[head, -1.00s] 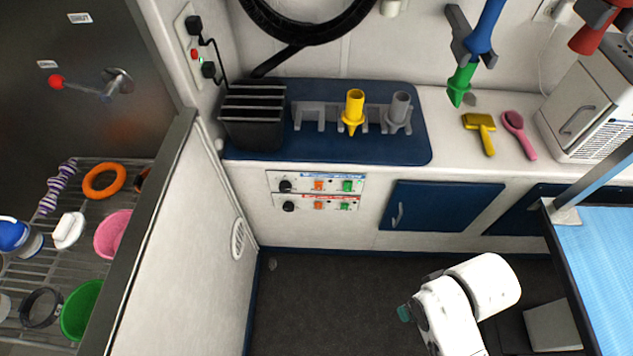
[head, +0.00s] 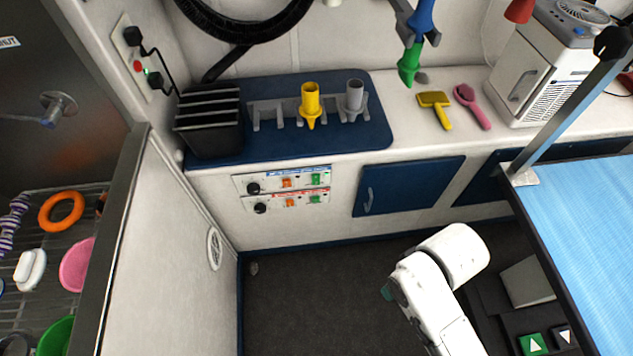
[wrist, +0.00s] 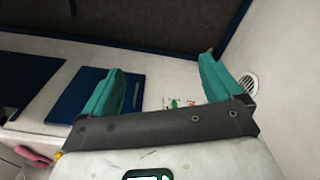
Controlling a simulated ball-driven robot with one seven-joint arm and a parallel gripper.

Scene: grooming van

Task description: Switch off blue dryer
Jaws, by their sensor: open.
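The blue dryer (head: 421,16) hangs on the back wall with a green nozzle (head: 409,64) pointing down. On the white cabinet front are two control strips, one above the other. The upper, blue-lettered strip (head: 266,183) and the lower, red-lettered strip (head: 273,203) each have a black knob, an orange switch and a green switch. Their switch positions are too small to tell. In the wrist view, my gripper (wrist: 160,66) is open and empty, its teal fingers wide apart. The strips (wrist: 183,102) show small between them, some distance away.
A blue mat (head: 370,137) on the counter carries a black slotted bin (head: 210,135) and a nozzle rack. A white partition (head: 150,250) stands left, a blue-topped table (head: 590,230) right. Dark floor (head: 310,300) lies open before the cabinet.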

